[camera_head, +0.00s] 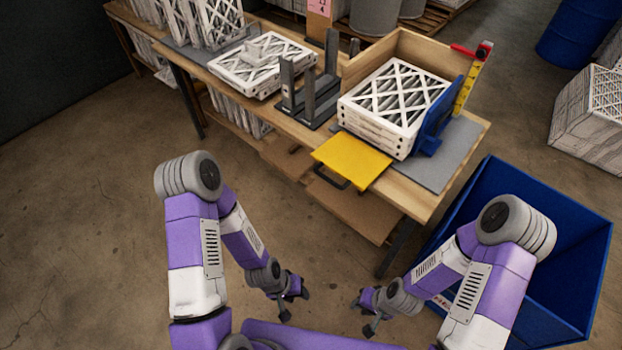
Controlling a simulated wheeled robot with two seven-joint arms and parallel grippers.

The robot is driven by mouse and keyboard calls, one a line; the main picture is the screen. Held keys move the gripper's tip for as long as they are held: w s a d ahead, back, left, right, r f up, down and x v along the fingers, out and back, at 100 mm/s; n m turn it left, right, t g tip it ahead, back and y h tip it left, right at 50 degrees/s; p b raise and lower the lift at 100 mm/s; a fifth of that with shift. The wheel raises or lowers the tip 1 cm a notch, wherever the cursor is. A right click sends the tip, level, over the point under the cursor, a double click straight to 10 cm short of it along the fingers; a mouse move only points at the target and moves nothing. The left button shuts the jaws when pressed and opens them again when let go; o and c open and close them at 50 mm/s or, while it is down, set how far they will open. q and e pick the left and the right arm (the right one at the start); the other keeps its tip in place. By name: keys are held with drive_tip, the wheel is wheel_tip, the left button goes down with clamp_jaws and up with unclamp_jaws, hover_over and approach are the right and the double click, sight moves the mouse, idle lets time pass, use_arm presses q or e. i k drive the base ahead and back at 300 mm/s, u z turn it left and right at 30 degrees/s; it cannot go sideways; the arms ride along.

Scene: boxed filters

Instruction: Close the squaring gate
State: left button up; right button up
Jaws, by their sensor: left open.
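The squaring gate appears to be the yellow panel (352,159) at the front edge of the bench. It lies folded out, roughly flat, with a dark handle (328,178) at its front left edge. Behind it a stack of white-framed filters (393,100) sits in a wooden corner frame (408,48). A blue upright plate (437,115) stands against the right side of the stack. My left gripper (295,304) is open and empty, low in front of the bench. My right gripper (361,316) looks open and empty, to its right. Both are well apart from the gate.
A yellow tape measure (466,88) stands behind the blue plate. A dark upright rack (308,92) and another filter (262,62) are left on the bench (243,92). A large blue bin (560,215) is at the right. The floor before the bench is clear.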

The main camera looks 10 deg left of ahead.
sight(359, 162)
drive_tip(key=z, duration=0.05)
drive_tip(key=k, duration=0.3)
drive_tip(key=u, duration=0.95)
drive_tip(key=i, duration=1.1)
drive_tip(key=z, duration=0.8)
